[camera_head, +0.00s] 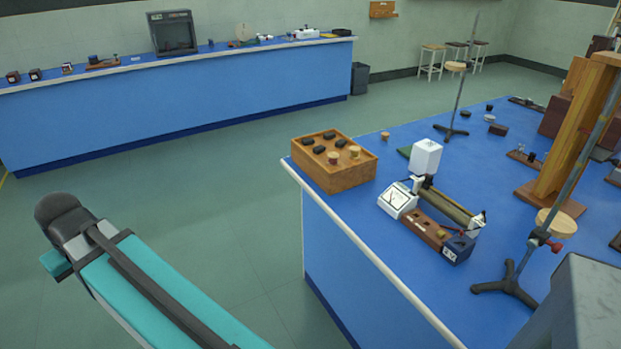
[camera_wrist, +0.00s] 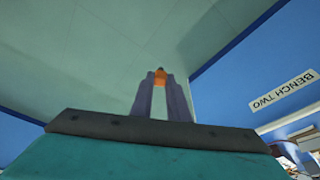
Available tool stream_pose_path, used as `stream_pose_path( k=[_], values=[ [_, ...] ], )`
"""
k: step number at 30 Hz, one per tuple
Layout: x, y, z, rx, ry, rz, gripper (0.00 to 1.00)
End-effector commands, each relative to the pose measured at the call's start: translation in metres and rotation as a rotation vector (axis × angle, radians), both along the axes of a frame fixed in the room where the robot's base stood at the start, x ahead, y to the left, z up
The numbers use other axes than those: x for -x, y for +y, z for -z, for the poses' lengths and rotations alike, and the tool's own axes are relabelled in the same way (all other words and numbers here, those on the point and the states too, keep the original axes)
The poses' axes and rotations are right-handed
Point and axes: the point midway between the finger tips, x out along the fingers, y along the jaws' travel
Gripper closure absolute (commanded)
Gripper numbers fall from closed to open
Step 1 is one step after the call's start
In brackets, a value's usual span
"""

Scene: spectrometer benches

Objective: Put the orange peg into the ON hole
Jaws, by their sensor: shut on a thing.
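My gripper (camera_wrist: 160,88) shows in the wrist view, with its two grey-purple fingers pointing away from the camera. It is shut on the orange peg (camera_wrist: 160,75), a small piece of which shows between the fingertips. The peg is clear of any surface, with floor behind it. In the head view the gripper and peg cannot be made out. On the near bench stands an apparatus with a white meter (camera_head: 398,199) and a dark wooden block (camera_head: 424,229) with small fittings. The ON hole and its label are too small to make out.
A wooden box (camera_head: 324,178) with black and tan plugs sits at the corner of the blue near bench (camera_head: 339,244). A stand with a tripod foot (camera_head: 506,286) is right of the apparatus. Bench two's sign (camera_wrist: 283,90) shows in the wrist view. Open floor (camera_head: 215,185) lies left.

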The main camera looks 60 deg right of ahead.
Motion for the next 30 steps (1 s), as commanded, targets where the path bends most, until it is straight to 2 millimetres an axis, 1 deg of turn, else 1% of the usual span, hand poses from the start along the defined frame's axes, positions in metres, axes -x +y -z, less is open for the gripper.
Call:
stream_pose_path(
  k=[8,11,14,17,20,25,29,30],
  values=[
    [0.0,-0.009,0.0,0.0,0.0,0.015,1.0],
    [-0.001,-0.016,-0.001,0.0,0.0,0.029,1.0],
    [-0.003,-0.03,-0.002,-0.001,0.001,0.059,1.0],
    [-0.004,-0.05,-0.003,-0.001,0.003,0.104,1.0],
    [-0.005,-0.077,-0.004,-0.002,0.004,0.163,1.0],
    [-0.004,-0.129,-0.006,-0.002,0.005,0.281,1.0],
    [0.0,-0.17,-0.008,-0.003,0.006,0.372,1.0],
    [0.002,-0.183,-0.008,-0.003,0.007,0.4,1.0]
  ],
)
